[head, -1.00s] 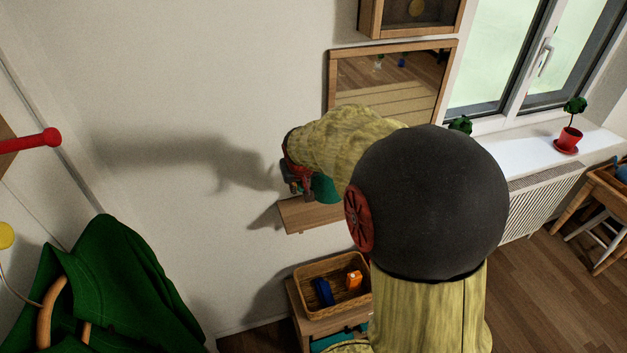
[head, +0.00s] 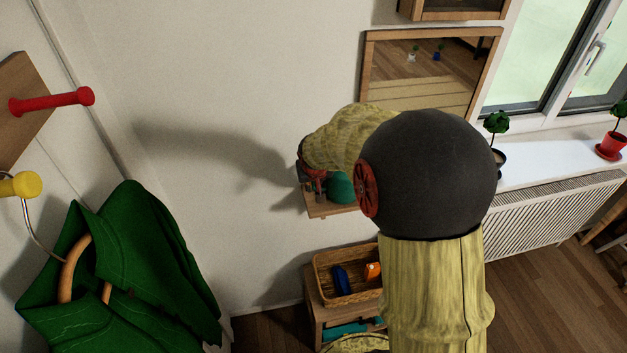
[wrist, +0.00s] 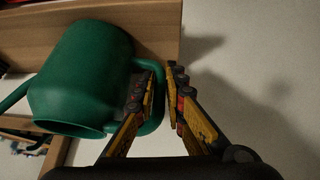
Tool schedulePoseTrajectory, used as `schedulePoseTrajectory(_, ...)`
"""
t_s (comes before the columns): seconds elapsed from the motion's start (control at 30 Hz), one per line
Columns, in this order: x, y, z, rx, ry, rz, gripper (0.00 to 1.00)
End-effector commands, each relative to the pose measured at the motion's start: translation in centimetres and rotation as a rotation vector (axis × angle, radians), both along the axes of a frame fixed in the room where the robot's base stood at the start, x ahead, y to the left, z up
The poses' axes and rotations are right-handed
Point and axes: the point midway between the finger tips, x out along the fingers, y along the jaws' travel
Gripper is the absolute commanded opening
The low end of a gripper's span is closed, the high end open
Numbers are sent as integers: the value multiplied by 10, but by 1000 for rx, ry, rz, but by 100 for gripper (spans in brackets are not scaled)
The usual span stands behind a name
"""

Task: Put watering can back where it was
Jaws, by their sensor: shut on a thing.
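The watering can is green. In the wrist view the watering can (wrist: 80,75) fills the left side, its open top toward the camera's lower edge and its spout at the far left. My gripper (wrist: 162,80) is shut on its loop handle, with one finger inside the loop and one outside. In the head view a small part of the can (head: 341,187) shows beside my gripper (head: 312,190), just above or on the wooden wall shelf (head: 325,209). I cannot tell whether the can touches the shelf. My arm hides the right part of the shelf.
Below stands a wicker basket (head: 328,268) holding a blue item (head: 341,280) and an orange item (head: 373,270). A framed mirror (head: 430,70) hangs above the shelf. A green garment (head: 130,270) and red peg (head: 52,101) are at the left. Potted plants stand on the sill.

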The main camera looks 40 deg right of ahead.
Motion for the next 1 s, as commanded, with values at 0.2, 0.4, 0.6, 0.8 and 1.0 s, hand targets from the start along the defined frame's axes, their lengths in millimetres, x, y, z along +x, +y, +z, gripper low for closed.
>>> schedulePoseTrajectory(0.2, 2, -1, 0, -3, -5, 1, 0)
schedulePoseTrajectory(0.4, 0, 0, -3, 0, 1, 0, 21)
schedulePoseTrajectory(0.6, 0, 0, -3, 1, 1, -1, 30)
schedulePoseTrajectory(0.8, 0, 0, -3, 1, 1, -1, 30)
schedulePoseTrajectory(1.0, -2, 1, 6, 0, -1, -1, 30)
